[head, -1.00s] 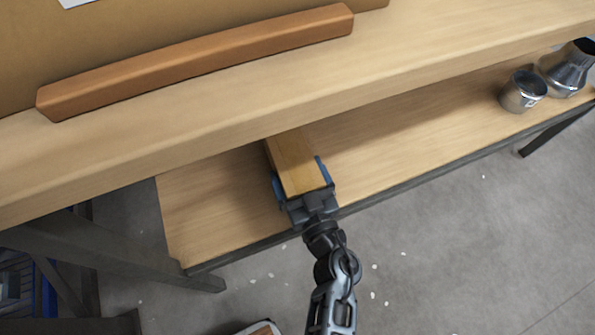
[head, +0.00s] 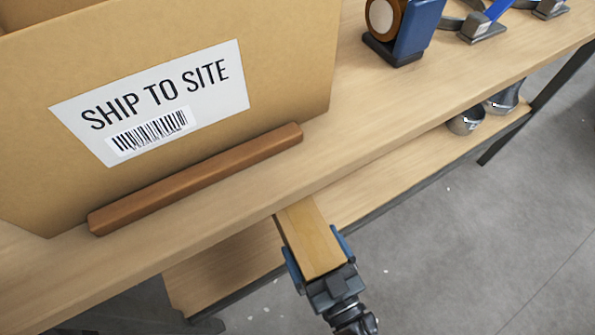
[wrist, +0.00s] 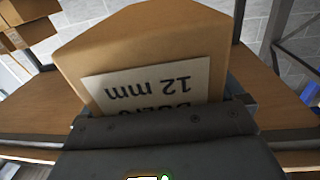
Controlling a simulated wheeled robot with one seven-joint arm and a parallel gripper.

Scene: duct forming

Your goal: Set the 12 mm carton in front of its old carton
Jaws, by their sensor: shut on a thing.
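The 12 mm carton (head: 312,238) is a long tan box, and my gripper (head: 318,262) is shut on its near end, one blue finger on each side. In the head view its far end passes out of sight under the edge of the upper bench top. In the wrist view the carton (wrist: 150,48) fills the middle, its white label (wrist: 150,88) reading "12 mm" upside down, partly covered by my gripper (wrist: 160,115). I cannot tell whether the carton touches the lower shelf. No old 12 mm carton can be identified; tan boxes (wrist: 25,22) show at the wrist view's upper left.
On the upper bench top (head: 330,165) stand a large "SHIP TO SITE" box (head: 290,70), a brown bar (head: 195,178) and blue tools (head: 415,30). Metal fittings (head: 467,121) sit on the lower shelf (head: 225,265) at right. The shelf between them and the carton looks clear.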

